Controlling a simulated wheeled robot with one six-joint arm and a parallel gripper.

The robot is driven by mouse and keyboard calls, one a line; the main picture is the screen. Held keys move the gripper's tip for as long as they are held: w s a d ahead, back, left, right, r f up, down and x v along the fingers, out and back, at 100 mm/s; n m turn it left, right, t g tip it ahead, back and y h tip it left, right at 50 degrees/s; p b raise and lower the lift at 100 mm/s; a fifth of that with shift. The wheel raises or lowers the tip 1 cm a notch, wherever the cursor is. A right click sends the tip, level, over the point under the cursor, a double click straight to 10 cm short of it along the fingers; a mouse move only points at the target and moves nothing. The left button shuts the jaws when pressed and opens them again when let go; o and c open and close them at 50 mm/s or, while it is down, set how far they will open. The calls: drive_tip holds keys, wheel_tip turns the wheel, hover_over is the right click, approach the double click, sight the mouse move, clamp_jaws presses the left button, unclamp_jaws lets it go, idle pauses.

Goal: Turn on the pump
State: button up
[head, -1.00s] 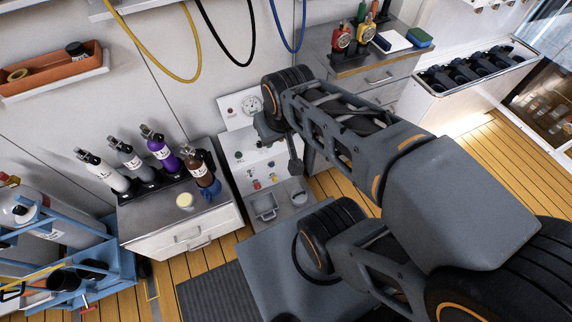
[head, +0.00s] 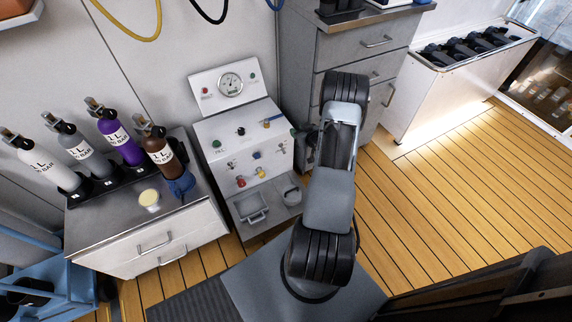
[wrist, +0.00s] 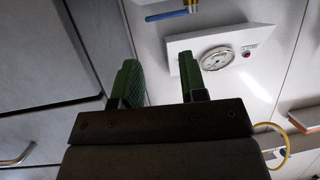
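The fill panel (head: 237,125) is a pale unit with a round gauge (head: 230,84) on its raised back plate. A red button (head: 206,91) and a small green button (head: 252,76) flank the gauge. A green knob (head: 216,143) and black knobs (head: 240,131) sit on the sloped face, with red and yellow knobs lower down. Which control is the pump's cannot be read. My gripper (wrist: 158,75) has two green fingers, apart and empty. The gauge (wrist: 216,58) and a red button (wrist: 247,54) lie beyond it. In the head view my arm largely hides the gripper, right of the panel.
Several labelled bottles (head: 120,141) stand in a rack on the left cabinet (head: 160,255). A grey drawer cabinet (head: 345,45) stands close right of the panel. A blue-handled valve (head: 272,119) projects from the panel. Wooden floor (head: 440,190) is clear on the right.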

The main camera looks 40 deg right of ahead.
sight(283, 150)
drive_tip(key=s+a+f+m+t+y+b, duration=0.1)
drive_tip(key=s+f+t+b, duration=0.2)
drive_tip(key=f, duration=0.5)
drive_tip(key=s+a+f+m+t+y+b, duration=0.1)
drive_tip(key=s+f+b, duration=0.2)
drive_tip(key=s+f, duration=0.45)
drive_tip(key=w+a+f+b, duration=0.1)
drive_tip(key=w+b, duration=0.1)
drive_tip(key=w, duration=1.2)
drive_tip(key=shift+w+a+b, duration=0.15)
drive_tip(key=shift+w+b, duration=0.15)
drive_tip(key=shift+f, duration=0.1)
clamp_jaws()
